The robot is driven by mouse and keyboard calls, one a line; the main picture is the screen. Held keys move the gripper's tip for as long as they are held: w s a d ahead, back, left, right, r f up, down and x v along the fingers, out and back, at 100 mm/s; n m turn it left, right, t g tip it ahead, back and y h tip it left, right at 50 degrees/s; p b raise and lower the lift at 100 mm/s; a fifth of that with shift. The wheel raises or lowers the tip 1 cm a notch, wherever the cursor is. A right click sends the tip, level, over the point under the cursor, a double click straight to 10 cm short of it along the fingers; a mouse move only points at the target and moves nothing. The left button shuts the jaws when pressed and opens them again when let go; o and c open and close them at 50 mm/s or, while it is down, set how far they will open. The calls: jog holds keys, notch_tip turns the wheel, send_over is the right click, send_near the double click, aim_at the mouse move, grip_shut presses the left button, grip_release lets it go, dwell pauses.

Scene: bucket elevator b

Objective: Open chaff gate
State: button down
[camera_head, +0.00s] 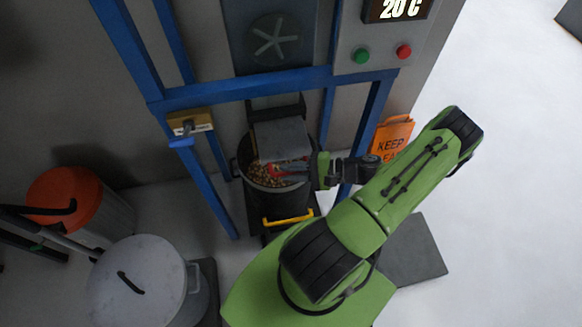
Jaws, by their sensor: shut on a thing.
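My gripper (300,168) reaches in from the right, over the mouth of a dark bucket, and is shut on a small red piece (276,169), which looks like a handle. The red piece is at the lower edge of a grey sloping plate or chute (281,138). My fingers partly hide the red piece. I cannot tell for sure which part is the chaff gate. A tan box (190,122) with a blue lever (182,143) is on the blue frame at the left, apart from my gripper.
The dark bucket (278,205) holds brown grains and has a yellow handle (288,217). Blue frame posts (212,195) stand beside it. An orange sign (391,138) is behind my arm. A lidded grey bin (140,285) and an orange-topped bin (65,195) stand at left.

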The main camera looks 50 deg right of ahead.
jog(key=c, duration=1.1)
grip_release()
jog(key=shift+d, duration=0.15)
jog(key=p+v, duration=0.1)
jog(key=v, duration=1.4)
jog(key=shift+s+d, duration=0.15)
jog(key=shift+s, duration=0.15)
